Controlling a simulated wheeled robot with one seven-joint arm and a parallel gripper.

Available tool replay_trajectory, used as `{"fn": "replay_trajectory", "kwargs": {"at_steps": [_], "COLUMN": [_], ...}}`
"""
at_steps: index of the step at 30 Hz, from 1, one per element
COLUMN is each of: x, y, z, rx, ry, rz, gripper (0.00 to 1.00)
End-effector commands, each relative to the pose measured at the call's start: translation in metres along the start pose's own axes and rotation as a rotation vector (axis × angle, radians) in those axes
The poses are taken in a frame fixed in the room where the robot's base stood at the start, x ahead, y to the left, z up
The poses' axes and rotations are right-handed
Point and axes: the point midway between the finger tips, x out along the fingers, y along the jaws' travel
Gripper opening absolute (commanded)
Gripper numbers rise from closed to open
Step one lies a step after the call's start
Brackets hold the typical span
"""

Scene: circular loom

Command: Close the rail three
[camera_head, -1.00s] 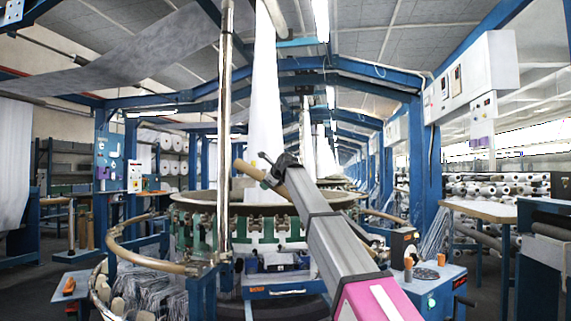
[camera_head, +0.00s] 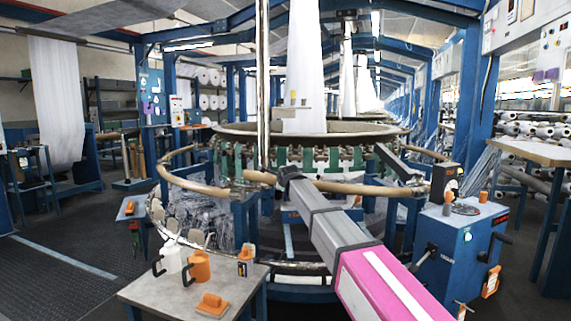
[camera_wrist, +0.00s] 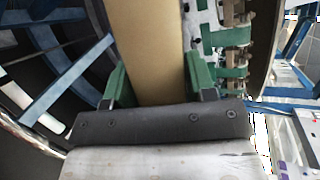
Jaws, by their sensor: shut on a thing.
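The loom's guard rail is tan and curved, and the front segment (camera_head: 350,187) lies roughly level across the front of the loom. My gripper (camera_head: 287,174) is on this segment near its left end. In the wrist view the tan rail (camera_wrist: 148,50) runs between the two green fingers of my gripper (camera_wrist: 152,85), which are shut on it. A left rail segment (camera_head: 185,181) curves round the loom's left side, its end close to the front segment. I cannot tell whether the ends touch. No number shows on the rails.
A small table (camera_head: 180,292) with a white bottle and orange items stands in front left. A blue control box (camera_head: 465,240) stands to the right. A shiny vertical pole (camera_head: 262,90) rises by the rail's left end. Dark floor at the left is open.

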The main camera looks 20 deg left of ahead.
Motion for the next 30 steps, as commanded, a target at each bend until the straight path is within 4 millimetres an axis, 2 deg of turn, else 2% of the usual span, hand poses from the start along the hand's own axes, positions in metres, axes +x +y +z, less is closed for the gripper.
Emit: {"fn": "replay_trajectory", "kwargs": {"at_steps": [1, 6, 12, 21, 30], "x": [0.003, 0.016, 0.027, 0.034, 0.035], "y": [0.014, 0.046, 0.070, 0.086, 0.091], "z": [-0.002, -0.007, -0.013, -0.018, -0.018], "rx": [-0.017, -0.069, -0.109, -0.135, -0.138], "ry": [0.006, 0.023, 0.037, 0.048, 0.049], "rz": [-0.003, -0.021, -0.036, -0.041, -0.036], "gripper": [0.08, 0.08, 0.08, 0.08, 0.09]}}
